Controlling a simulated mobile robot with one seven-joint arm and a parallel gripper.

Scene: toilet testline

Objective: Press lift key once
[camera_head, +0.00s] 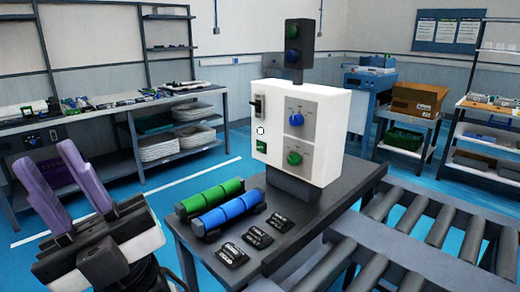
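Three black keys with white markings lie in a row on the front of the dark bench: one at the right (281,222), one in the middle (257,238) and one at the left (231,254). Their lettering is too small to read, so I cannot tell which is the lift key. My gripper (53,164) is at the lower left, its two purple fingers pointing up and spread apart with nothing between them. It is left of the bench, clear of the keys.
A white control box (330,130) with blue and green knobs stands on the dark bench (300,255), with a signal lamp (298,45) above. Green (210,196) and blue (228,213) cylinders lie between my gripper and the keys. A roller conveyor (430,235) runs at right.

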